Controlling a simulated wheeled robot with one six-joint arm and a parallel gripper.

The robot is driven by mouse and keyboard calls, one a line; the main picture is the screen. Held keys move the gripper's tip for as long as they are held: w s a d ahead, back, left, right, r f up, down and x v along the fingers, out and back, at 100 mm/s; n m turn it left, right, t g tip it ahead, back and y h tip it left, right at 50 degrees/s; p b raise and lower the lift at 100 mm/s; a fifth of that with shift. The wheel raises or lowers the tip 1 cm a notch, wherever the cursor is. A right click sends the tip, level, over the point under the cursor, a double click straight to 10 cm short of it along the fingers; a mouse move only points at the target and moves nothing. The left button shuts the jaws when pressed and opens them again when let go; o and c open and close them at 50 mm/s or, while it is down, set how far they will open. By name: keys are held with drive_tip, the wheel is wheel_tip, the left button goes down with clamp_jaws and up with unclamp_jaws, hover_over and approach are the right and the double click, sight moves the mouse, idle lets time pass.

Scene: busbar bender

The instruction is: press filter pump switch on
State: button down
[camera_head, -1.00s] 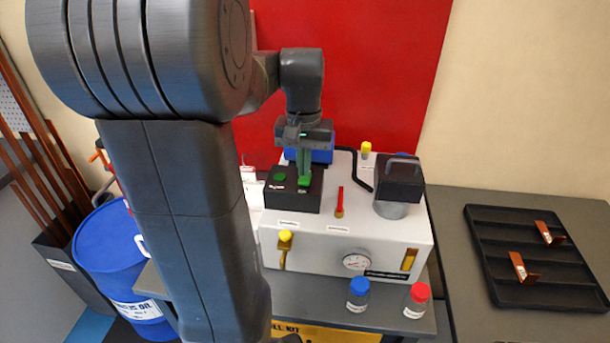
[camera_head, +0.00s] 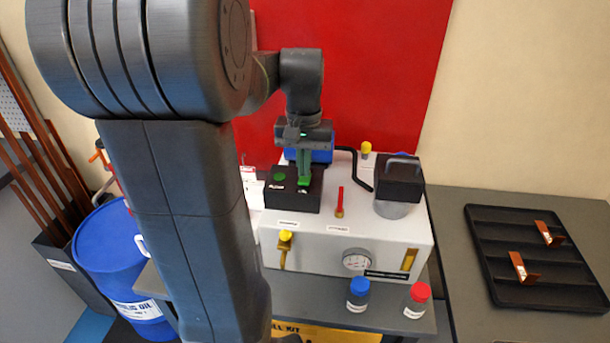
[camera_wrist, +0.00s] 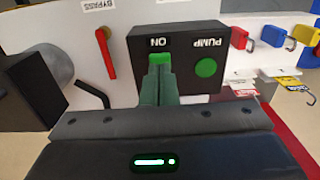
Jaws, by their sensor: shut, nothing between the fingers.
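The pump switch box (camera_head: 282,199) is a black block on top of the white filter unit. In the wrist view the box (camera_wrist: 184,82) shows upside down, with the labels "PUMP" and "ON". Its green rocker switch (camera_wrist: 159,58) sits by "ON", and a round green lamp (camera_wrist: 205,68) is beside it. My gripper (camera_head: 304,175) points down at the switch from above. In the wrist view my gripper (camera_wrist: 163,72) has its green fingers together and empty, with the tips at the switch's near edge. They seem to touch it and hide part of it.
A red-handled bypass valve (camera_head: 340,203) stands right of the box, with a black bent pipe (camera_head: 362,178) and a dark-capped filter housing (camera_head: 397,187) beyond. A yellow-knobbed valve (camera_head: 285,237) and gauge (camera_head: 356,262) are on the front. A black tray (camera_head: 530,287) lies on the right table.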

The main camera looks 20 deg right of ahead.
sight(304, 180)
drive_tip(key=shift+f+b, duration=0.55)
drive_tip(key=shift+f, duration=0.4)
idle(0.4)
wheel_tip(304, 180, up, 7)
drive_tip(key=p, duration=0.6)
drive_tip(key=shift+r+p, duration=0.1)
drive_tip(key=shift+p, duration=0.2)
drive_tip(key=shift+f, duration=0.2)
wheel_tip(304, 180, down, 7)
drive_tip(key=b, duration=0.6)
drive_tip(key=shift+b, duration=0.35)
drive_tip(key=shift+r, duration=0.2)
